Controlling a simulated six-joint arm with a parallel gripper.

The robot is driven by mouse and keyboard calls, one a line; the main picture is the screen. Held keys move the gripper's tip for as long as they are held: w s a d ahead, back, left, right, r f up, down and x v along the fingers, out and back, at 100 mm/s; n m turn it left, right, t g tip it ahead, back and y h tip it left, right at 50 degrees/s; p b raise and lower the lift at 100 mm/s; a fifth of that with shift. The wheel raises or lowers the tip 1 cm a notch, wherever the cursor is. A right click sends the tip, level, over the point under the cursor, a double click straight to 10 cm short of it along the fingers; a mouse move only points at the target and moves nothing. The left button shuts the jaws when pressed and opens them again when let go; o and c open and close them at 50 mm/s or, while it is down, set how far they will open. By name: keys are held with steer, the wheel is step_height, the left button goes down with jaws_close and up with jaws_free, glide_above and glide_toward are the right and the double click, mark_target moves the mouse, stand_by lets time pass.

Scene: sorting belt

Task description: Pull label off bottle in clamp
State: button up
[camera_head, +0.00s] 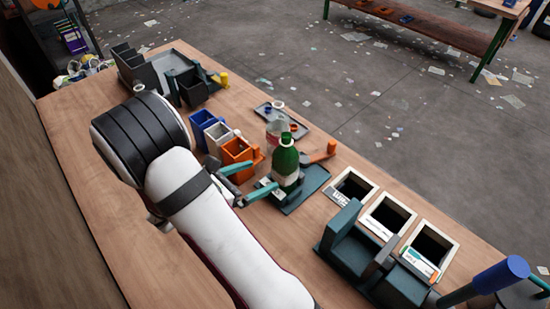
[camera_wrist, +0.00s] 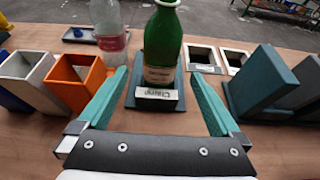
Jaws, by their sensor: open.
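A green bottle (camera_head: 286,160) stands upright in a dark clamp (camera_head: 312,178) with an orange handle. In the wrist view the bottle (camera_wrist: 162,40) has a pale label (camera_wrist: 158,76) low on its body, and a block marked "Clamp" (camera_wrist: 157,94) hides its foot. In the head view the label (camera_head: 286,180) shows as a whitish band. My gripper (camera_head: 250,180) is open, with teal fingers apart and nothing between them. In the wrist view my gripper (camera_wrist: 160,80) points at the bottle, one finger to each side; the bottle appears just beyond the fingertips. I cannot tell the exact gap.
A clear bottle with a reddish label (camera_wrist: 111,42) stands left of the green one. Blue (camera_head: 203,122), white (camera_head: 218,136) and orange (camera_head: 237,153) bins stand left of the clamp. White-framed openings (camera_head: 388,217) and a dark block (camera_head: 345,243) lie to the right.

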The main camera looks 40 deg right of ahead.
steer(key=x, duration=1.4)
steer(key=shift+a, duration=0.1)
steer(key=shift+c, duration=0.3)
steer(key=c, duration=1)
steer(key=o, duration=0.6)
steer(key=c, duration=0.3)
steer(key=shift+r, duration=0.4)
steer(key=shift+r, duration=0.7)
